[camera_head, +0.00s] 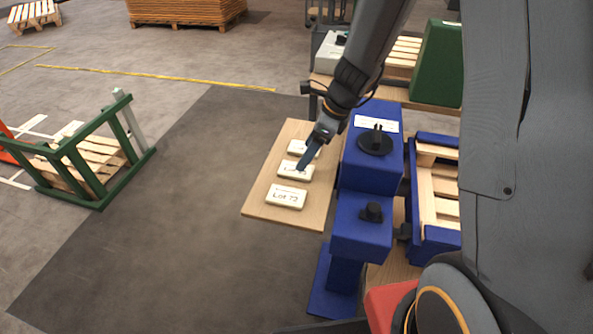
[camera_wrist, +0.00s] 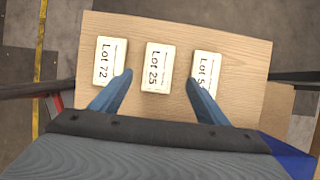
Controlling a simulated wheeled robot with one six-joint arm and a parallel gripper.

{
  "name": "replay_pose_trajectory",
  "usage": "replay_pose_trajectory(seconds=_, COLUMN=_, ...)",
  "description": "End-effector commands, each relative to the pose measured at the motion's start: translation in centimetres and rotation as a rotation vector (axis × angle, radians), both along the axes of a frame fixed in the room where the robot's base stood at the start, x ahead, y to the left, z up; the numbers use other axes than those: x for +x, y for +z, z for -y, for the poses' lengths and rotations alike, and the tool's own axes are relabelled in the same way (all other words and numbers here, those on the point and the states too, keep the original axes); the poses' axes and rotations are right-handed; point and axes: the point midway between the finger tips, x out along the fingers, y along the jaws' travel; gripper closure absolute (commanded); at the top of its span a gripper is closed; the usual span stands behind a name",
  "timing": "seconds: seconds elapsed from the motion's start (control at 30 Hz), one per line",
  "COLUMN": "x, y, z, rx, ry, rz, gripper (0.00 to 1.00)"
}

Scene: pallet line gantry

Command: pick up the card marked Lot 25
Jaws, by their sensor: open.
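The card marked Lot 25 (camera_wrist: 157,67) lies flat in the middle of a row of three cream cards on a wooden board. In the head view it is the middle card (camera_head: 295,170), partly covered by my gripper (camera_head: 302,167). In the wrist view my gripper (camera_wrist: 157,80) is open and empty, with one blue finger to each side of the Lot 25 card. The fingertips overlap the inner edges of the neighbouring cards in the picture. I cannot tell how high the fingers are above the board.
The Lot 72 card (camera_wrist: 109,61) lies left of it, and a card with a partly hidden label (camera_wrist: 206,72) lies right. The wooden board (camera_head: 262,206) has bare room at its edges. A blue machine (camera_head: 366,228) stands beside it. A green frame (camera_head: 98,150) stands farther left.

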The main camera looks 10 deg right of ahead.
Motion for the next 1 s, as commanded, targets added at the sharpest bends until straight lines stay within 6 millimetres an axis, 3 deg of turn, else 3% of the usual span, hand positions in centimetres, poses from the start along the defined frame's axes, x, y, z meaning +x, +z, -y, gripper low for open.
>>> replay_pose_trajectory(seconds=0.5, x=0.5, y=-5.2, z=-2.1, rx=-0.003, ry=0.002, rz=0.0, gripper=0.31)
replay_pose_trajectory(seconds=0.8, x=0.6, y=-5.6, z=-2.3, rx=-0.003, ry=0.005, rz=0.001, gripper=0.31)
replay_pose_trajectory(seconds=1.0, x=0.6, y=-5.6, z=-2.3, rx=-0.003, ry=0.005, rz=0.001, gripper=0.63)
